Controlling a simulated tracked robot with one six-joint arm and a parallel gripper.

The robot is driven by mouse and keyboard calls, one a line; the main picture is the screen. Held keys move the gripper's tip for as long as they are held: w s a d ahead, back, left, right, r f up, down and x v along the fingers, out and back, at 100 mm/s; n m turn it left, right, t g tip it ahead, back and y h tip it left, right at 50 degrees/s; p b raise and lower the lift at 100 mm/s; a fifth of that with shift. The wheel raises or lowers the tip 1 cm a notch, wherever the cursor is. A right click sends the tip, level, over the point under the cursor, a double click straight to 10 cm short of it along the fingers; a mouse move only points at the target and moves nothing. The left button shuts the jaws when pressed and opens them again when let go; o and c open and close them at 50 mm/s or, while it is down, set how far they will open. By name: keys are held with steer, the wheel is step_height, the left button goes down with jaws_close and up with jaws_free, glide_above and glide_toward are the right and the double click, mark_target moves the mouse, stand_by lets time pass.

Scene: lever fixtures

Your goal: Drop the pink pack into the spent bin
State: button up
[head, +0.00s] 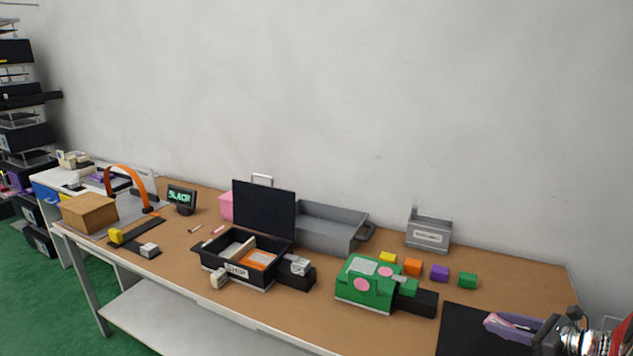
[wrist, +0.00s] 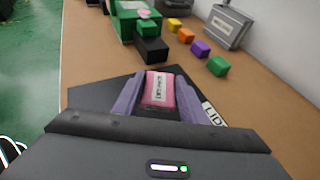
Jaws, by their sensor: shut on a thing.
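The pink pack (wrist: 159,90) is a small pink block with a white label, held between the two purple fingers of my gripper (wrist: 158,97) in the wrist view. No label reading "spent" is legible. A small grey labelled container (head: 428,236) stands at the back right, its text too small to read. A larger grey open tray (head: 325,232) with a handle stands behind the black box.
A black lidded box (head: 220,268) marked SHIP stands mid-bench with its lid up. A green machine (head: 365,285) and several coloured cubes (head: 440,273) lie between it and my gripper. The black panel (wrist: 92,96) lies below my gripper, beside a LID label.

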steer(key=d+f+m+h, duration=0.1)
steer(key=d+m+h, duration=0.2)
steer(key=d, duration=0.6)
steer(key=w+d+f+m+t+h, duration=0.1)
steer(key=d+m+h, duration=0.1)
steer(key=d, duration=0.7)
steer(key=w+d+f+m+t+h, duration=0.1)
steer(key=d+m+h, duration=0.2)
steer(key=d, duration=0.6)
steer(key=shift+d+f+m+h, duration=0.2)
steer(key=shift+d+m+h, duration=0.1)
steer(key=shift+h, duration=0.4)
steer(key=s+d+f+m+g+h, duration=0.3)
steer(key=s+d+f+m+h, duration=0.4)
steer(key=s+d+f, duration=1.1)
steer(key=shift+s+d+f+g, duration=0.2)
steer(key=shift+d+f+g, duration=0.2)
steer(key=shift+d+f, duration=0.3)
steer(key=shift+f, duration=0.1)
steer(key=shift+h, duration=0.3)
steer(key=shift+f, duration=2.85)
